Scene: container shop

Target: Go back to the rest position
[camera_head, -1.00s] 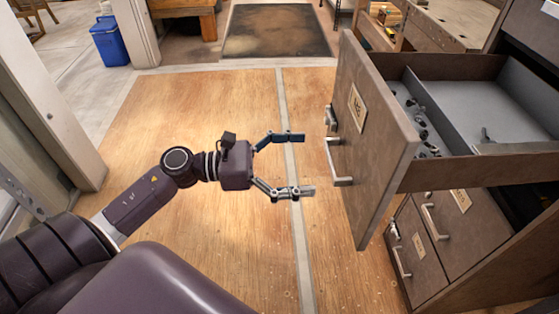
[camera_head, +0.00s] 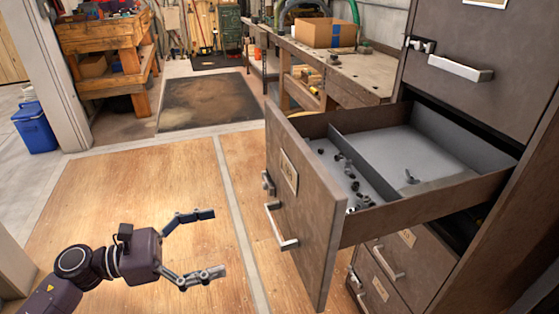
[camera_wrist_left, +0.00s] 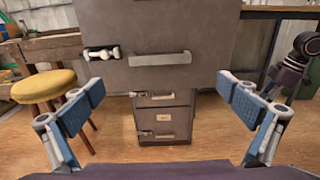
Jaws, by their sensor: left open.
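My left gripper (camera_head: 208,243) is open and empty in the head view, low at the left over the wooden floor. It is apart from the open drawer (camera_head: 305,215), whose front with a handle (camera_head: 279,228) stands to its right. In the left wrist view my left gripper (camera_wrist_left: 160,100) has its two blue-padded fingers wide apart, with nothing between them. The drawer front (camera_wrist_left: 150,40) with its handle (camera_wrist_left: 160,60) is ahead, beyond the fingertips. My right gripper is not seen in the head view.
The drawer sticks out of a cabinet (camera_head: 465,80) and holds several small dark parts (camera_head: 350,180). A workbench (camera_head: 345,75) with a cardboard box (camera_head: 326,32) is behind. A blue bin (camera_head: 33,127) stands left. A yellow stool (camera_wrist_left: 43,86) shows in the left wrist view. The floor (camera_head: 125,200) is clear.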

